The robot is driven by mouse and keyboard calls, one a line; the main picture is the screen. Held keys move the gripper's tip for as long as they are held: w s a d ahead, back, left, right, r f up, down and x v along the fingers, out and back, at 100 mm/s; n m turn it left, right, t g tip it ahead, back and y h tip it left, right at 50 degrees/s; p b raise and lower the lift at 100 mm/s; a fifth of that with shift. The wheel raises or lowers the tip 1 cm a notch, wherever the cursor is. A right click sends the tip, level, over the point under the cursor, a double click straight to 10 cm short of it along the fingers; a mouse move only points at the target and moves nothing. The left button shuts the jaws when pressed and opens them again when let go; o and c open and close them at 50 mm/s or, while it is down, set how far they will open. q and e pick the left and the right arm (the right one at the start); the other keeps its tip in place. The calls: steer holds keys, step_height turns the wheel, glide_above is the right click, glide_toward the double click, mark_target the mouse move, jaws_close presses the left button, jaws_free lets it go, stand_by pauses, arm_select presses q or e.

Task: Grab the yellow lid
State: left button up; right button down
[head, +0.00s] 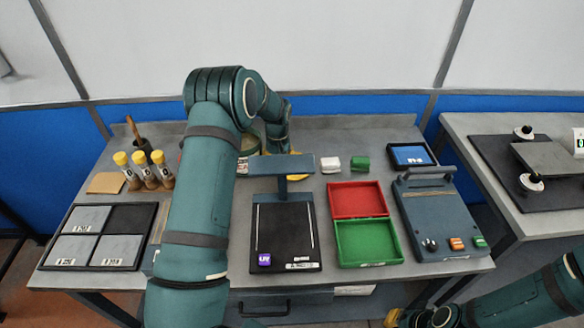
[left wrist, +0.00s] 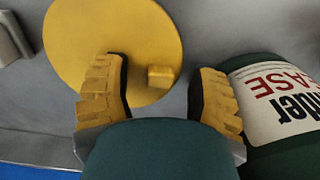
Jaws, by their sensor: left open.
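The yellow lid (left wrist: 105,32) is a flat round disc with a small square knob (left wrist: 160,76), seen in the left wrist view. My left gripper (left wrist: 158,72) is open, with the knob in the gap between its fingertips. The left fingertip overlaps the disc in the picture; I cannot tell whether it touches. A dark green jar (left wrist: 285,100) with a white label stands just beside the right finger. In the head view my left arm reaches to the back of the bench and hides most of this spot. My right gripper (head: 394,318) is low at the bottom edge, partly cut off.
A dark stand (head: 285,225) with an overhanging top is close to my left arm. Red (head: 357,186) and green (head: 368,262) trays, and a grey device (head: 440,215), stand to the right. Several yellow-capped tubes (head: 146,171) and a panelled tray (head: 41,262) are at the left.

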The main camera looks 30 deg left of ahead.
arm_select(q)
jaws_close()
stand_by(0.7)
